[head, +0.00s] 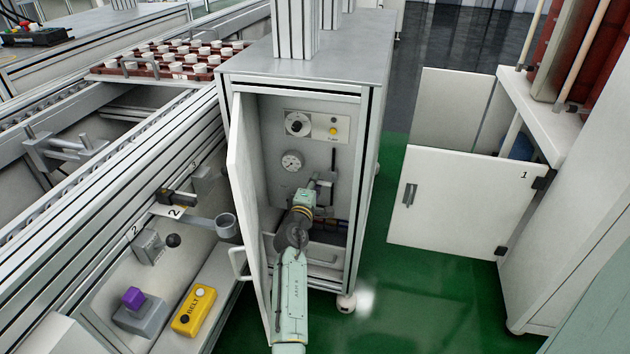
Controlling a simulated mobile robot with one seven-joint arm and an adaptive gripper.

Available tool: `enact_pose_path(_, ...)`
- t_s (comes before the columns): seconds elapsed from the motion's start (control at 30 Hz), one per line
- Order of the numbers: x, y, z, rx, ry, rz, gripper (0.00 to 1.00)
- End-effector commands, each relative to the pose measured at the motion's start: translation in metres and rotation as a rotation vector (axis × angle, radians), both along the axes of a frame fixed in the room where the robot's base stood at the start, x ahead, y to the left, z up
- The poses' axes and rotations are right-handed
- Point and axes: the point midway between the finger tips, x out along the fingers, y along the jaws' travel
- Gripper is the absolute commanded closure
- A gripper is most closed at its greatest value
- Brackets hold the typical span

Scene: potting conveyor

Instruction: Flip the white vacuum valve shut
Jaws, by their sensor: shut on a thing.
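My gripper (326,184) reaches into the open white cabinet (235,80), below and to the right of a round pressure gauge (292,161). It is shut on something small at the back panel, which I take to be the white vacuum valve. The valve itself is hidden by my gripper and wrist, so I cannot tell its handle angle. A panel with a black round dial (298,123) and a yellow button (334,131) sits above the gauge.
The cabinet's door (247,190) stands open close to the left of my arm. A drawer-like handle (322,258) lies low inside. A yellow belt control box (194,309) and a purple-knobbed box (135,308) are at lower left.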

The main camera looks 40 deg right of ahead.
Motion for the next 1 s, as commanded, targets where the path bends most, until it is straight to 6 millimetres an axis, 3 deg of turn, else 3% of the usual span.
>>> enact_pose_path(0.57, 0.0000, -0.0005, -0.0003, -0.021, 0.022, 0.000, 1.00)
enact_pose_path(0.6, 0.0001, -0.0006, -0.0002, -0.021, 0.022, 0.000, 0.86)
enact_pose_path(0.87, 0.0000, -0.0003, -0.0008, -0.020, 0.021, 0.000, 0.69)
enact_pose_path(1.0, -0.0001, -0.0002, -0.0010, -0.019, 0.021, 0.000, 0.68)
